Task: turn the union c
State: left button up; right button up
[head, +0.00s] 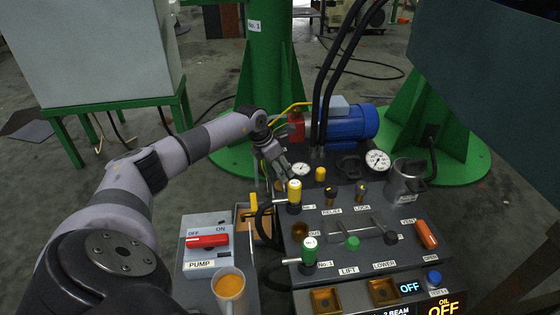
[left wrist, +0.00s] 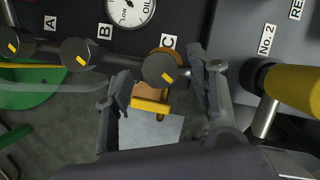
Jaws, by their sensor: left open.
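In the left wrist view, union C (left wrist: 164,71) is a dark round fitting with a yellow mark, below the letter C. A brass-coloured part shows behind it and a yellow bar (left wrist: 150,106) just below. My left gripper (left wrist: 160,85) is open, with one finger to each side of union C; I cannot tell whether either finger touches it. In the head view my left gripper (head: 277,170) is at the left back edge of the panel, and union C cannot be made out there. My right gripper is not in view.
Dark fittings B (left wrist: 84,54) and A (left wrist: 15,43) sit left of C. The yellow-handled No. 2 valve (head: 294,192) stands close by. A gauge (head: 301,169), a blue motor (head: 352,125) and the pump box (head: 207,243) are around. Black hoses rise behind.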

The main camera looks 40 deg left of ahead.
pick_arm(q)
jog(key=v, duration=1.1)
jog(key=shift+s+r, duration=0.2)
jog(key=shift+r, duration=0.05)
jog(key=shift+a, duration=0.1)
